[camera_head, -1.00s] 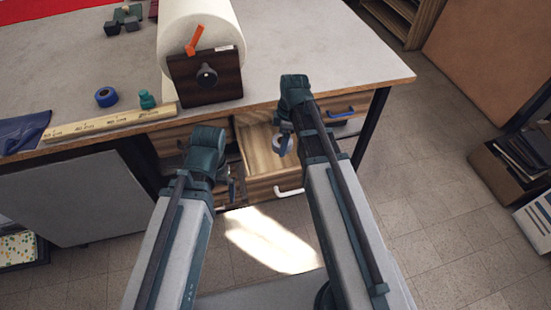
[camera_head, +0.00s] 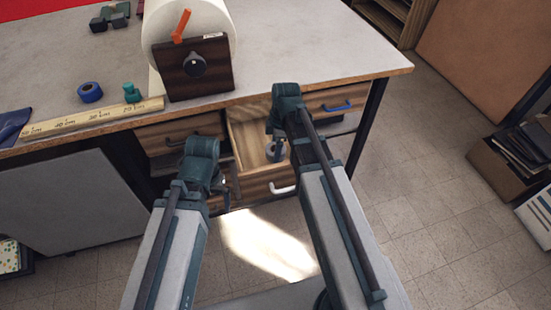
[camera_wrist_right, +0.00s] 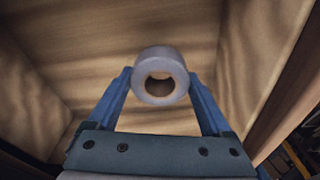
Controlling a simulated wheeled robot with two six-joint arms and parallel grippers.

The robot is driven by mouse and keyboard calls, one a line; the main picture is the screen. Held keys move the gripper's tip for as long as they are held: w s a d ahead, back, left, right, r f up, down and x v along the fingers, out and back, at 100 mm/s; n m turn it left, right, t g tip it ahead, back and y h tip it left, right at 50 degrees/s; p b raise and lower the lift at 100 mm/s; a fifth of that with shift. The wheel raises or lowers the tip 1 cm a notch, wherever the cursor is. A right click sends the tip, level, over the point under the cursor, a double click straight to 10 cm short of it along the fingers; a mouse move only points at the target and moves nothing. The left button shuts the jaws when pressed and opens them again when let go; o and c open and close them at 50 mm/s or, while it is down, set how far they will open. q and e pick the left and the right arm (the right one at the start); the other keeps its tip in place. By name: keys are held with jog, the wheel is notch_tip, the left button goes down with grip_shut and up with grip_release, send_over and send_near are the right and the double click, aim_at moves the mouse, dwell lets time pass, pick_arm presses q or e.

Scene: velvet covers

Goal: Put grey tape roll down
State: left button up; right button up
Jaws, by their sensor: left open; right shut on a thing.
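The grey tape roll (camera_wrist_right: 160,59) is between the blue fingers of my right gripper (camera_wrist_right: 160,84), which is shut on it. In the right wrist view, the roll's hole faces the camera, and the wooden drawer's inside surrounds it. In the head view, my right gripper (camera_head: 275,146) reaches down inside the open drawer (camera_head: 254,188). The roll is partly hidden there by the arm. I cannot tell whether it touches the drawer floor. My left gripper (camera_head: 222,184) is open, left of the drawer, largely hidden by its own wrist.
The drawer sits under a grey-topped workbench (camera_head: 295,62). On the bench are a paper roll in a dark wooden holder (camera_head: 198,74), a blue tape roll (camera_head: 90,92), a small teal object (camera_head: 131,93) and a wooden ruler (camera_head: 93,115). Drawer walls are close around my right gripper.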

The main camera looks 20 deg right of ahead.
jog(key=shift+f+b, duration=1.8)
jog(key=shift+f, duration=0.05)
jog(key=shift+f, duration=0.15)
jog(key=o, duration=1.2)
jog(key=shift+c, duration=0.2)
jog(key=shift+r, duration=0.2)
jog(key=r+p, duration=0.4)
jog(key=d+r+p, duration=0.1)
jog(key=r+p, duration=0.7)
jog(key=shift+s+d, duration=0.15)
jog(key=shift+d, duration=0.05)
jog(key=shift+f, duration=0.25)
jog(key=f+b, duration=0.3)
jog(key=b, duration=0.1)
jog(key=a+f+b, duration=0.1)
jog(key=f+b, duration=0.7)
jog(key=shift+a+f, duration=0.2)
jog(key=shift+f, duration=0.05)
